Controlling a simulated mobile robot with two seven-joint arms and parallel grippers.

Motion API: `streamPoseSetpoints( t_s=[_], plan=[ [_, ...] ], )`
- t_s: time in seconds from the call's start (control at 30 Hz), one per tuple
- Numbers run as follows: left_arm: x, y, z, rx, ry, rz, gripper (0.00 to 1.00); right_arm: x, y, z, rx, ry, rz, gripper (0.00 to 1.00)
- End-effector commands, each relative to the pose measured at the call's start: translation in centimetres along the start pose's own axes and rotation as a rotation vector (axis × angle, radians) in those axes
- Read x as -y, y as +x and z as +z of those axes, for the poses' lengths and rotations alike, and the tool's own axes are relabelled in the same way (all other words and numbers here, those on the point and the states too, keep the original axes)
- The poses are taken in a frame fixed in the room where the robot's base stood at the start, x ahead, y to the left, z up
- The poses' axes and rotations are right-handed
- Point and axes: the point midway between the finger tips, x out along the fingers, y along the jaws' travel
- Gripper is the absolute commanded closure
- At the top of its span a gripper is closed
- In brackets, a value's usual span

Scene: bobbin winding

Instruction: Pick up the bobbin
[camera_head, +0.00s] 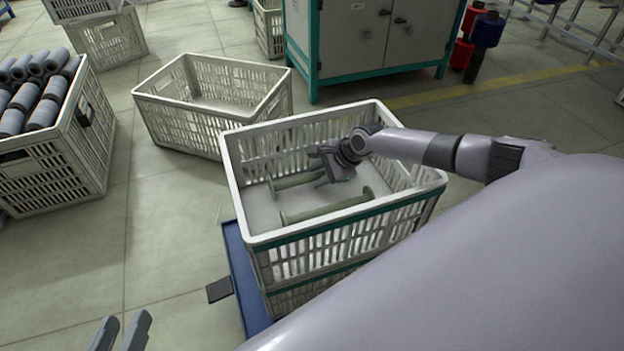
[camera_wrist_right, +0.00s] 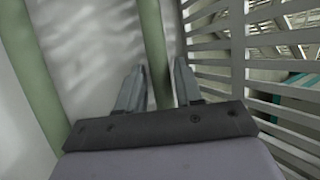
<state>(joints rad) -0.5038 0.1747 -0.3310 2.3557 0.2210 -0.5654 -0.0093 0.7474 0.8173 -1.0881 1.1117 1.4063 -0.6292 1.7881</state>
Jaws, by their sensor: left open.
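Two thin green bobbins lie in the white crate: a far bobbin (camera_head: 296,181) and a near bobbin (camera_head: 325,209) with flanged ends. My right gripper (camera_head: 324,168) reaches down into the crate at the far bobbin's right end and hides part of it. In the right wrist view, a green bobbin shaft (camera_wrist_right: 153,45) runs between the two spread fingers (camera_wrist_right: 160,85); I cannot tell whether they touch it. Another green shaft (camera_wrist_right: 35,95) lies further left there. My left gripper (camera_head: 120,333) is open and empty at the bottom left, away from the crate.
The white crate (camera_head: 232,180) has slatted walls close around my right gripper and stands on a blue base (camera_head: 240,280). An emptier crate (camera_head: 165,120) stands behind it. A crate of grey spools (camera_head: 60,165) is at left. A teal-edged cabinet (camera_head: 350,45) stands behind.

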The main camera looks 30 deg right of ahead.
Motion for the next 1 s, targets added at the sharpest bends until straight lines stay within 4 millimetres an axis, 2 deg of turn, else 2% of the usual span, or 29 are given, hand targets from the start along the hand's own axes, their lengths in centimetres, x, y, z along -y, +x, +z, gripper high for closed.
streamPoseSetpoints(
  t_s=[0.07,0.17,0.2,0.5,0.67,0.87,1.0],
  plan=[
    [0.0,0.0,0.0,0.000,0.000,0.000,0.57,0.0,0.0,0.0,0.000,0.000,0.000,0.65],
    [0.0,0.0,0.0,0.000,0.000,0.000,0.57,0.0,-0.1,0.0,0.001,0.000,0.000,0.94],
    [0.0,0.0,0.0,0.000,0.000,0.000,0.57,0.0,-0.1,0.0,0.001,0.000,0.000,1.00],
    [-0.1,0.0,-0.1,0.001,-0.001,0.001,0.57,0.1,-0.1,0.1,0.001,0.000,-0.001,1.00],
    [-0.3,-0.1,-0.4,0.008,-0.016,0.010,0.57,0.5,-0.8,0.4,0.002,0.001,-0.001,1.00],
    [-1.1,0.7,-0.7,0.051,-0.089,0.039,0.57,1.7,-3.2,1.3,0.002,0.000,-0.001,1.00],
    [-1.0,0.2,-1.1,0.088,-0.090,0.019,0.57,3.5,-6.3,2.6,0.002,0.000,-0.004,1.00]
  ],
)
